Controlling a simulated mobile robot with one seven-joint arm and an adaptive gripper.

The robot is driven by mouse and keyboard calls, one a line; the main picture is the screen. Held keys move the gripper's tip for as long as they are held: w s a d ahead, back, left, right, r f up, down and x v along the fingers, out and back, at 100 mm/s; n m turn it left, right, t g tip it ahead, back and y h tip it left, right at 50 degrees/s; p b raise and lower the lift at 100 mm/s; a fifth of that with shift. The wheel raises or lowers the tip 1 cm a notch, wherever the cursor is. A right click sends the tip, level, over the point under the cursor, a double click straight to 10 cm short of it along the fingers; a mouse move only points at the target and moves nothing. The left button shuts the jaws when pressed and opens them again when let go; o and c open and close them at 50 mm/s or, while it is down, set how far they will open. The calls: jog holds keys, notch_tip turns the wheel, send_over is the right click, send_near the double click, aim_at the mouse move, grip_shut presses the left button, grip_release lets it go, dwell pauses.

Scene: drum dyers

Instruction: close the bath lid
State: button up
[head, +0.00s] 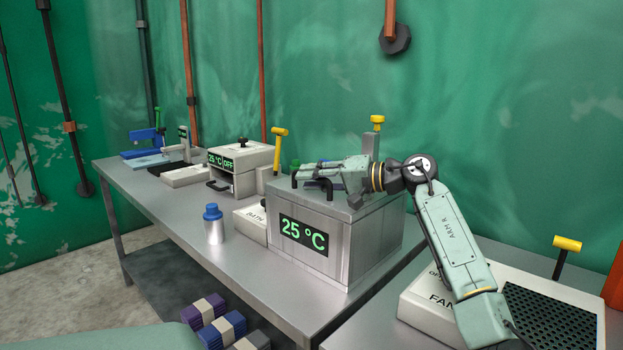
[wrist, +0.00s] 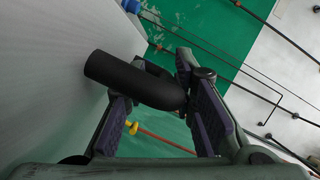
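The bath (head: 360,245) is a grey steel box with a green "25 °C" display (head: 304,235) on its front, standing on the steel table. Its lid (head: 345,207) looks flat and level on top, and no opening shows from here. A black bar handle (head: 328,184) stands on the lid, partly hidden by my gripper. My gripper (head: 312,168) is low over the lid at the handle. In the wrist view, the handle (wrist: 130,80) crosses between the spread fingers (wrist: 158,110), with its rounded end close to the right finger. The lid's pale surface (wrist: 50,70) fills the left side.
A yellow-topped lever (head: 376,122) rises behind the bath. A fan unit (head: 432,312) is at the right; bare table (head: 175,215) lies farther left.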

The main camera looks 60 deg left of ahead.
jog(key=shift+o, duration=0.3)
jog(key=shift+s+r, duration=0.1)
jog(key=v, duration=1.2)
